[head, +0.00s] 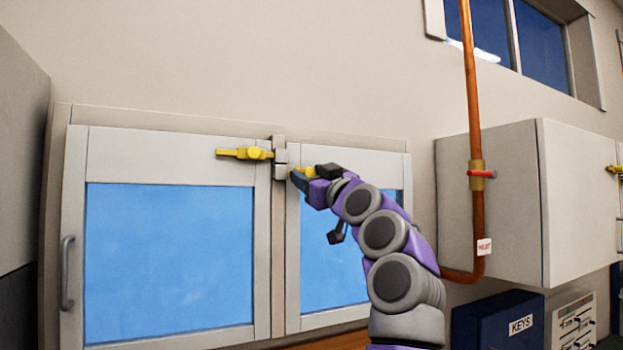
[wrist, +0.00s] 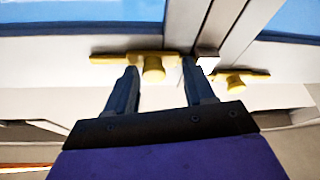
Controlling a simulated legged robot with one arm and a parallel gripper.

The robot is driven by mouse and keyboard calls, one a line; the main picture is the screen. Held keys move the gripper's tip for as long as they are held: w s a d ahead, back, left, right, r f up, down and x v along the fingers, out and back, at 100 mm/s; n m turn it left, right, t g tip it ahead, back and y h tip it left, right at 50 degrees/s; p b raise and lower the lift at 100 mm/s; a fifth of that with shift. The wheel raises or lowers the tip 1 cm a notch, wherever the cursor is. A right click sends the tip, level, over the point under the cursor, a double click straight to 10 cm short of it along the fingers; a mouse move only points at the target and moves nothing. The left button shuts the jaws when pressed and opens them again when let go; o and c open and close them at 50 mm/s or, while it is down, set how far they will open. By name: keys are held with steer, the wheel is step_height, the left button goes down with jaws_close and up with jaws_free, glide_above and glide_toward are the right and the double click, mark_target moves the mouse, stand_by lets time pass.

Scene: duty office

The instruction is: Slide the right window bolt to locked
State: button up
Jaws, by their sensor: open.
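The right window bolt (head: 306,171) is yellow and sits at the top left of the right window, mostly hidden by my gripper in the head view. In the wrist view, which looks upside down, its bar and round knob (wrist: 153,69) show between my fingers. A gap shows between the bar's end and the small grey catch (wrist: 207,61) on the middle post. My gripper (wrist: 159,72) is open, with one finger on each side of the knob. I cannot tell whether either finger touches it. In the head view my gripper (head: 300,180) is at the bolt.
The left window's yellow bolt (head: 245,153) lies slightly higher, close beside its own grey catch (head: 281,156). A copper pipe (head: 474,110) with a red-handled valve and a wall cabinet (head: 510,200) stand at right. A blue KEYS box (head: 495,325) is below.

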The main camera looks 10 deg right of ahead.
steer(key=shift+s+d+f+b, duration=0.25)
steer(key=shift+s+f+b, duration=0.05)
steer(key=shift+s+b, duration=0.15)
steer(key=b+v, duration=0.7)
steer(key=v, duration=0.9)
